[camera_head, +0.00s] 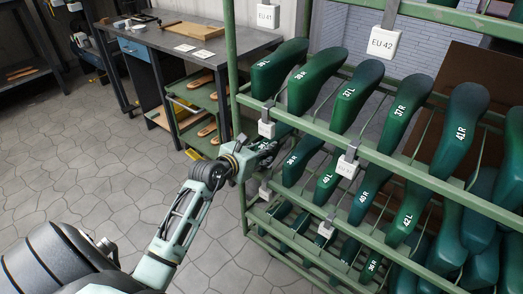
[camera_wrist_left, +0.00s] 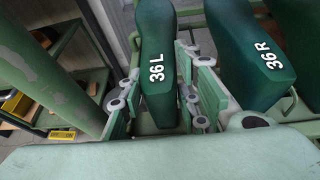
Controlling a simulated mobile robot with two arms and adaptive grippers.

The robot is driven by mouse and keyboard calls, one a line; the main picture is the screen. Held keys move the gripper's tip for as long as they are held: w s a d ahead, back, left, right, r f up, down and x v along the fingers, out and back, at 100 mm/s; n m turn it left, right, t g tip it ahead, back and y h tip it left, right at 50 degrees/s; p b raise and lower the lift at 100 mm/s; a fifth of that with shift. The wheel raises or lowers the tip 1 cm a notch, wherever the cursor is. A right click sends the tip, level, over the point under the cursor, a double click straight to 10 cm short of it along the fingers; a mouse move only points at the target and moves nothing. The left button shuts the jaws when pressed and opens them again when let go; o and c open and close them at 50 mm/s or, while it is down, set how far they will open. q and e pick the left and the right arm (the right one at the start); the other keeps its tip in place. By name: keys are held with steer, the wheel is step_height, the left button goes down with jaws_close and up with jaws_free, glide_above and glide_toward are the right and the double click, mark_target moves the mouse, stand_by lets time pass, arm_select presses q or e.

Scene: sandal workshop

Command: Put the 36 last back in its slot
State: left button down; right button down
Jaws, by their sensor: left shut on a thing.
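The dark green last marked 36 L (camera_wrist_left: 156,50) stands between the two fingers of my left gripper (camera_wrist_left: 160,100), which is shut on it. In the head view this last (camera_head: 278,68) is at the left end of the upper row of the green rack (camera_head: 418,172). My left gripper (camera_head: 268,148) is at the rack's left end, below that row and partly hidden by the rail. The last marked 36 R (camera_wrist_left: 258,55) is just right of the held one, and it also shows in the head view (camera_head: 315,80). The base of the held last is hidden, so I cannot tell whether it is seated. My right gripper is not in view.
More green lasts, such as 37 L (camera_head: 355,95) and 41 R (camera_head: 460,135), fill the rack to the right, with lower rows beneath. A rack post (camera_head: 232,60) stands close on the left. A workbench (camera_head: 200,40) is behind. The floor at left is clear.

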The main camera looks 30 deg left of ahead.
arm_select(q)
steer(key=c, duration=1.2)
jaws_free()
steer(key=shift+f, duration=0.1)
